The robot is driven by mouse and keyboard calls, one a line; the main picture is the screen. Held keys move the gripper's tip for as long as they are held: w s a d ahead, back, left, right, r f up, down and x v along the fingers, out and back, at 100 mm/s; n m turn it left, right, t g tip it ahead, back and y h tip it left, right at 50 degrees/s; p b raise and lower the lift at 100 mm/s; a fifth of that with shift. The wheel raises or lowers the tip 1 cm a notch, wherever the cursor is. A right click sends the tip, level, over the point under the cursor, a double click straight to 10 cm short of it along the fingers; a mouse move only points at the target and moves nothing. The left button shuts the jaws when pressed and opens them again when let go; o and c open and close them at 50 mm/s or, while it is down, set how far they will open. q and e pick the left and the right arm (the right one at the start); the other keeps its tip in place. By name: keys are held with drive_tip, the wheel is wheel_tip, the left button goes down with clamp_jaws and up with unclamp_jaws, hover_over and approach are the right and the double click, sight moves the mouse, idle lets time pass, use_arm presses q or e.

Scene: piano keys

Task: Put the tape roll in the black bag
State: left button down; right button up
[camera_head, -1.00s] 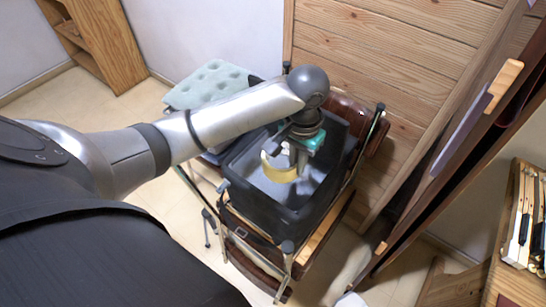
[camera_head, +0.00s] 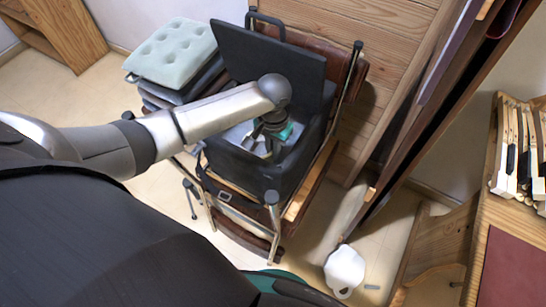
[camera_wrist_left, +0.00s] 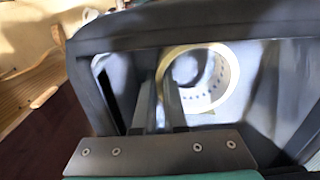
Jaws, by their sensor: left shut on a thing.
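The black bag (camera_head: 233,163) stands open on a brown chair, its dark lid (camera_head: 270,62) raised at the back. My left gripper (camera_head: 262,142) reaches down inside the bag's opening. In the left wrist view, my left gripper (camera_wrist_left: 161,88) is shut on the near-left rim of the pale yellow tape roll (camera_wrist_left: 228,72). The roll is within the outline of the bag's dark walls, over its light grey inside. I cannot tell whether it touches the bottom. In the head view the arm and gripper hide the roll. My right gripper is not in view.
A pale green tufted cushion (camera_head: 172,52) lies on a dark stack left of the bag. A wooden panel (camera_head: 375,45) stands behind the chair. A white object (camera_head: 344,268) lies on the floor. Piano keys (camera_head: 515,150) rest on a wooden surface at the right.

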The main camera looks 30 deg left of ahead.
use_arm(q)
wheel_tip(320, 180, down, 3)
drive_tip(key=shift+f+b, duration=0.1)
drive_tip(key=shift+b, duration=0.45)
drive_tip(key=shift+f, duration=0.1)
drive_tip(key=shift+f, duration=0.15)
drive_tip(key=c, duration=1)
unclamp_jaws()
